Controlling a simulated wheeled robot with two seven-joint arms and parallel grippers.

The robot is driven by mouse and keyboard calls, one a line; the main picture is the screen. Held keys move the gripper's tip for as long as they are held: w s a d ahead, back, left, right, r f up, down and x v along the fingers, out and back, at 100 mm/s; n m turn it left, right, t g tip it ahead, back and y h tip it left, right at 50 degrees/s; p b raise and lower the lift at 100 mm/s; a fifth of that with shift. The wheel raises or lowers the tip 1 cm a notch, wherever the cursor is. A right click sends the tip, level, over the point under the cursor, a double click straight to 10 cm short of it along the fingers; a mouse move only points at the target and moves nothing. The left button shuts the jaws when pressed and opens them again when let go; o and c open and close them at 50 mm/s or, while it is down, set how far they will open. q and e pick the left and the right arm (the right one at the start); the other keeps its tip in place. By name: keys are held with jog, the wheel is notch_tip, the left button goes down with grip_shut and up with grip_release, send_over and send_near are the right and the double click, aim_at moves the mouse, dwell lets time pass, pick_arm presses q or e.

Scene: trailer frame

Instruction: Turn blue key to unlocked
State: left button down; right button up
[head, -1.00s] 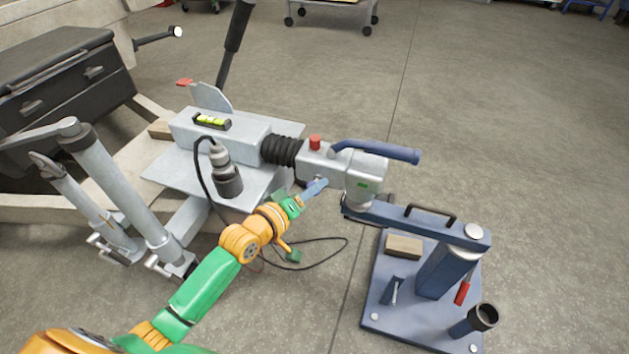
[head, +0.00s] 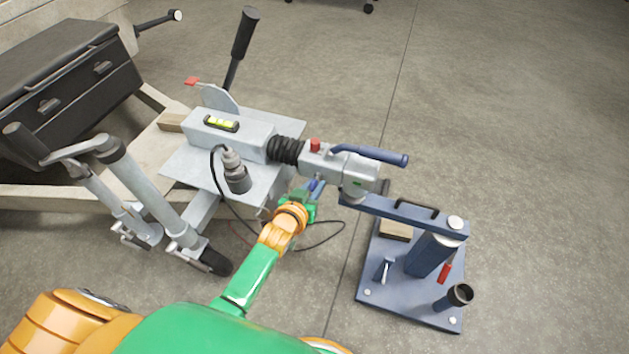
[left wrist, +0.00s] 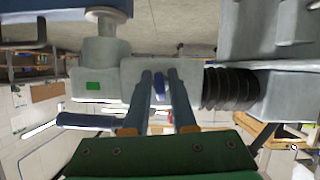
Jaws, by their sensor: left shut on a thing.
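The grey trailer coupling (head: 338,166) has a blue handle (head: 370,154) and a red knob on top, with a black bellows behind it. The blue key (left wrist: 159,84) sits on the side of the coupling facing my wrist camera, between my two finger tips. My left gripper (head: 317,186) reaches in from below to the coupling's near side, and it also shows in the left wrist view (left wrist: 160,78). It is shut on the blue key. In the head view the fingers and wrist mostly hide the key. My right gripper is in neither view.
A blue stand (head: 412,295) with an arm under the coupling is at the right. A plug with a black cable (head: 235,173) hangs near my wrist. The jockey-wheel post (head: 145,185) and black box (head: 62,80) are at the left. Open floor lies at the right.

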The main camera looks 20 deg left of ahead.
pick_arm(q)
jog(key=shift+w+r+m+y, duration=0.15)
jog(key=shift+r+m+y, duration=0.15)
jog(key=shift+y, duration=0.1)
dwell(0.4)
jog(key=c, duration=1)
grip_release()
jog(key=shift+o, duration=0.4)
jog(key=shift+f, duration=0.1)
